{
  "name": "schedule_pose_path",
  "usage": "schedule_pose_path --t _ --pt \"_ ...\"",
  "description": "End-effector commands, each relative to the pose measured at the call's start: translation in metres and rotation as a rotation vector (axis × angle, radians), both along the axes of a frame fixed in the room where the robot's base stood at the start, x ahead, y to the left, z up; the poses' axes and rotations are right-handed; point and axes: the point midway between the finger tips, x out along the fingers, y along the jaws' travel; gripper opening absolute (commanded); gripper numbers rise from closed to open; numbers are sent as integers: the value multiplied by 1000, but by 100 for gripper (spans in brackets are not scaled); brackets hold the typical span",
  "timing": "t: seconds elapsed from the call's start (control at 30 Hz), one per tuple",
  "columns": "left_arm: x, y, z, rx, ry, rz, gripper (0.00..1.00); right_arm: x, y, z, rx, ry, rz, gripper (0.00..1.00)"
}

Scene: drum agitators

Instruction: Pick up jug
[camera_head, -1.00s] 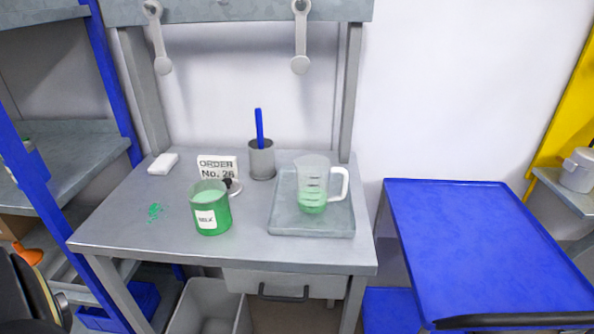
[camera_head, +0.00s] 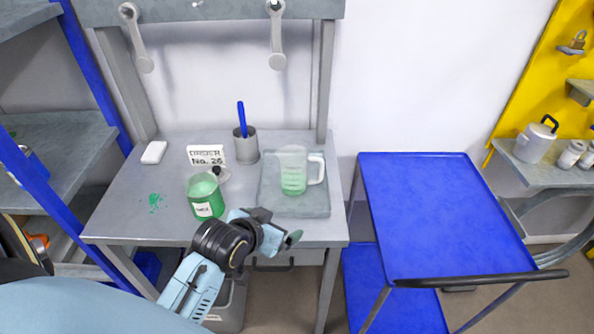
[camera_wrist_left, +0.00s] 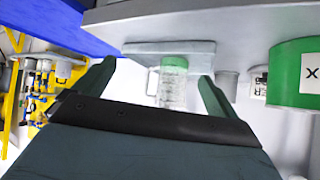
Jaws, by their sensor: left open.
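The jug (camera_head: 293,172) is a clear measuring jug with green liquid low inside and a handle on its right. It stands upright on a grey tray (camera_head: 315,210) on the grey table. My left gripper (camera_head: 280,226) is open and empty at the table's front edge, in front of the tray and apart from the jug. In the left wrist view, which is turned over, the jug (camera_wrist_left: 173,88) shows between the two spread fingers (camera_wrist_left: 158,84), farther off, with its handle to the left. My right gripper is not in view.
A green labelled beaker (camera_head: 205,197) stands left of the tray, close to my left arm. A grey cup with a blue stick (camera_head: 246,147) and an order sign (camera_head: 206,155) stand behind. A blue cart (camera_head: 440,210) is on the right.

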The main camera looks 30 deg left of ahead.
Motion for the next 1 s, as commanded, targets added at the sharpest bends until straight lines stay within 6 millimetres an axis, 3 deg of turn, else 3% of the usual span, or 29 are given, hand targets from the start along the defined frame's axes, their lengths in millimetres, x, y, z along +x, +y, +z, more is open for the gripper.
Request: schedule_pose_path --t 0.03,0.13,0.3,0.7,1.0 --pt "20 13 26 -4 -96 35 96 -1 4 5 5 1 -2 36" --pt "43 29 37 -7 -205 76 96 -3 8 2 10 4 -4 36" --pt "63 44 49 -9 -304 113 96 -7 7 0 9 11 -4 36" --pt "123 55 26 -8 -312 116 96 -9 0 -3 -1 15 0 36" --pt "142 58 19 -7 -312 115 96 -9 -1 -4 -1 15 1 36"
